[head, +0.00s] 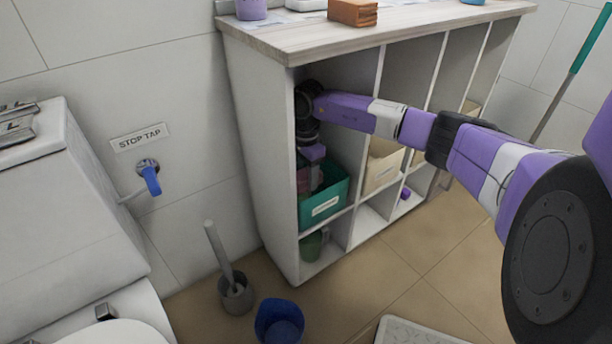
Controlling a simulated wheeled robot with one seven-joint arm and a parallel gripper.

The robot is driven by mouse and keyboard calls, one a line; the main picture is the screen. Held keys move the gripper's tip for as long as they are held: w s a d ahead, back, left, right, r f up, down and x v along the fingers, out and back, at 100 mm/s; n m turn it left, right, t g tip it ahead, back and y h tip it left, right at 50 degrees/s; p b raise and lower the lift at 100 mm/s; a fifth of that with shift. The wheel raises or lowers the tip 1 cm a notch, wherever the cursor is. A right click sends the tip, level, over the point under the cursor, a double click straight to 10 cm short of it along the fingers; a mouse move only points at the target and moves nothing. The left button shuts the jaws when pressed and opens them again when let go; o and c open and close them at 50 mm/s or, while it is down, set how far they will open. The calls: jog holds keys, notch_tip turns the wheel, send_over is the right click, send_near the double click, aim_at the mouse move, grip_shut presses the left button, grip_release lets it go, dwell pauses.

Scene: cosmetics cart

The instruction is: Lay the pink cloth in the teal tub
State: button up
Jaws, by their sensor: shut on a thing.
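The teal tub (322,210) with a pale label on its front sits in the left compartment of the white shelf unit, on the middle shelf. My gripper (312,178) reaches into this compartment from the right and points down over the tub's left part. It is shut on the pink cloth (304,181), of which only a small, dark pinkish patch shows at the tub's left side. The fingertips and most of the cloth are hidden by shadow and the tub's front wall. I cannot tell whether the cloth touches the tub's floor.
The shelf unit's wooden top (400,30) and left side panel (262,150) frame the compartment. A cream bin (382,172) stands one compartment to the right. A green cup (311,246) is below the tub. A blue bucket (279,322) and a brush holder (236,295) stand on the floor.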

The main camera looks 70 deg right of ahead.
aim_at(306, 174)
jog(key=shift+f, duration=0.45)
jog(key=o, duration=1.3)
jog(key=shift+r, duration=0.2)
notch_tip(306, 174, up, 8)
jog(key=p, duration=0.6)
jog(key=shift+r, duration=0.25)
jog(key=shift+f, duration=0.1)
